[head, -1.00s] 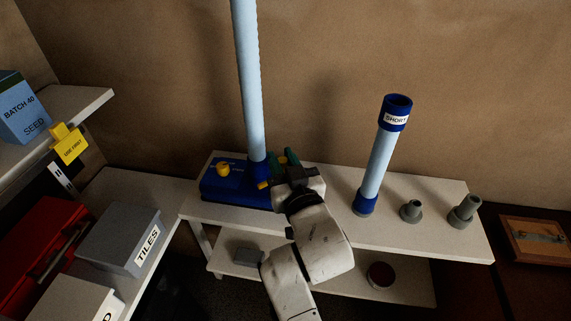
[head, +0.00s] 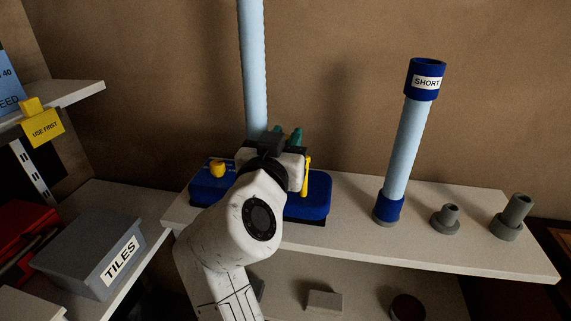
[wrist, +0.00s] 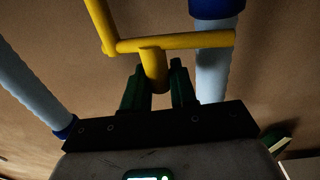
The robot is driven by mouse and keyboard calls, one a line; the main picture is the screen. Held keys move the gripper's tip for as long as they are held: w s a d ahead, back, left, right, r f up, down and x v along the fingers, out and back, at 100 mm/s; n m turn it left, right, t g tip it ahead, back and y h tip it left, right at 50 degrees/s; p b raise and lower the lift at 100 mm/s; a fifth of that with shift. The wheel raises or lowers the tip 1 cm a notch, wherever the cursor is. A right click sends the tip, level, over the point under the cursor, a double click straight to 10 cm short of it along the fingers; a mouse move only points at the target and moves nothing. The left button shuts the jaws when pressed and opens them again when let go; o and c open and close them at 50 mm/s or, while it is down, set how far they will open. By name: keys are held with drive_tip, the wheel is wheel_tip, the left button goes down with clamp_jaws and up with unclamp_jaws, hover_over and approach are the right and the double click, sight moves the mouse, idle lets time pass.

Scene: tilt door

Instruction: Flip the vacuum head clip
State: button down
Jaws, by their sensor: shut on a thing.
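The vacuum head (head: 312,197) is a blue block lying on the white bench, with a yellow knob (head: 217,168) on its left part and a pale blue tube (head: 252,70) rising behind. The yellow clip (head: 306,175) shows as a thin bar just right of my gripper (head: 287,136). In the wrist view the yellow clip (wrist: 190,41) is a bar with a longer arm at its left end and a short stub. My gripper's dark green fingers (wrist: 157,85) are shut on that stub. My arm hides the middle of the vacuum head and where the clip joins it.
A tube labelled SHORT (head: 405,145) stands upright on the bench to the right, with two grey fittings (head: 446,218) (head: 513,217) beyond it. A grey TILES box (head: 88,252) stands on the left shelf. The bench between the vacuum head and the SHORT tube is clear.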

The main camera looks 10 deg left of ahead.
drive_tip(key=shift+w+f+m+h+b, duration=0.1)
drive_tip(key=shift+w+m+h+b, duration=0.1)
drive_tip(key=shift+m+h+b, duration=0.6)
drive_tip(key=shift+w+f+m+h+b, duration=0.15)
drive_tip(key=shift+m+h+b, duration=0.25)
drive_tip(key=shift+h+b, duration=0.65)
drive_tip(key=shift+r+g, duration=0.15)
drive_tip(key=shift+g, duration=0.15)
drive_tip(key=c, duration=1)
unclamp_jaws()
drive_tip(key=shift+w, duration=0.1)
drive_tip(key=v, duration=1.1)
drive_tip(key=shift+w+a, duration=0.1)
drive_tip(key=shift+a, duration=0.05)
